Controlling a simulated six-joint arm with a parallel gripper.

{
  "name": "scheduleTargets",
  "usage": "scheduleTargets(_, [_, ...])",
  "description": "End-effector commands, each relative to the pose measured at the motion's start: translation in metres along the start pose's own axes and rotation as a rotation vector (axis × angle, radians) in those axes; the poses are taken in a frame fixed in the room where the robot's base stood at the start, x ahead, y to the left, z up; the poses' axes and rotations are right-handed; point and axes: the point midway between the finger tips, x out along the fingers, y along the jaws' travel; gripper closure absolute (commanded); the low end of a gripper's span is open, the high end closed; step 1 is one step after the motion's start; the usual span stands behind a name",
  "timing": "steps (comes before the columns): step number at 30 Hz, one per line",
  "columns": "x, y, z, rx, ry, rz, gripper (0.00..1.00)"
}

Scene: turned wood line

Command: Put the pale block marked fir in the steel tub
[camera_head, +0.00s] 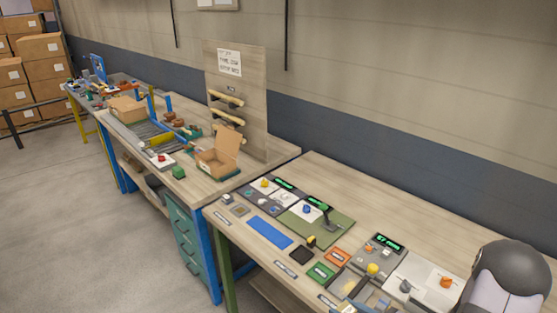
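I cannot make out a block marked fir; any lettering on the small pieces is too small to read. A pale yellowish piece (348,287) sits in a grey surround near the front edge of the near bench (380,205); I cannot tell whether it is the block. No steel tub is clearly identifiable. A rounded dark and grey link of my arm fills the lower right corner. My gripper is not clearly in view.
The near bench holds a blue strip (270,232), a green mat (335,229), an orange pad (337,257), a green pad (321,272) and grey units with green displays. An open cardboard box (217,162) stands on the bench beyond. The near bench's back strip is clear.

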Motion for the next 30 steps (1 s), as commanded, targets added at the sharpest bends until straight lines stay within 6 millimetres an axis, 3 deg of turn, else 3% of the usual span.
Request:
scheduleTargets(4, [-0.001,-0.023,0.001,-0.06,0.0,-0.144,0.89])
scheduleTargets(10, [-0.004,-0.04,0.002,-0.109,0.0,-0.263,0.89])
scheduleTargets(26, [-0.005,-0.042,0.002,-0.108,0.001,-0.272,0.89])
scheduleTargets(30, [-0.002,-0.032,0.001,-0.075,0.001,-0.19,0.89])
